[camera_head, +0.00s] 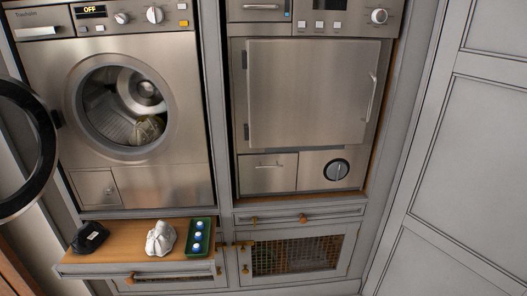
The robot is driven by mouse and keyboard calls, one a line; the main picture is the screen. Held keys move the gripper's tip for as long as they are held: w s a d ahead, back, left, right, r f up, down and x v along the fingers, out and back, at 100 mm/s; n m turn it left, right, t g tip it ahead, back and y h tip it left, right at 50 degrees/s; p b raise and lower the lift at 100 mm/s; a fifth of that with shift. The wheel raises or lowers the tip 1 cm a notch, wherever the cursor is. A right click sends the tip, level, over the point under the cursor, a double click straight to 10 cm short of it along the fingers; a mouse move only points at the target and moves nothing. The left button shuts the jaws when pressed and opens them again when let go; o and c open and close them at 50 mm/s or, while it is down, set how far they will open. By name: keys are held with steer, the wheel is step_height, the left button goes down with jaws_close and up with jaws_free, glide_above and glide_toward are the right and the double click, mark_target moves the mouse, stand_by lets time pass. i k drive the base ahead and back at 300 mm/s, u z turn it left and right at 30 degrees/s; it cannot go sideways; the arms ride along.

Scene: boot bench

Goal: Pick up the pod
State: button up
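Three small round blue-and-white pods sit in a row in a green tray (208,241). The far pod (200,224), the middle pod (198,236) and the near pod (196,248) all show from above. The tray lies at the right end of a wooden pull-out shelf (130,245) below the washing machine. My gripper is not in this view, so its state does not show.
A crumpled white cloth (161,239) and a black item (90,238) lie on the shelf left of the tray. The washer (185,110) has its round door (50,150) swung open to the left, with a greenish item (148,130) in its drum. A closed dryer-like machine (308,95) stands right.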

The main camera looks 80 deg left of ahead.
mark_target(197, 248)
steer(key=z, duration=0.05)
steer(key=i, duration=0.55)
steer(key=u, duration=3.95)
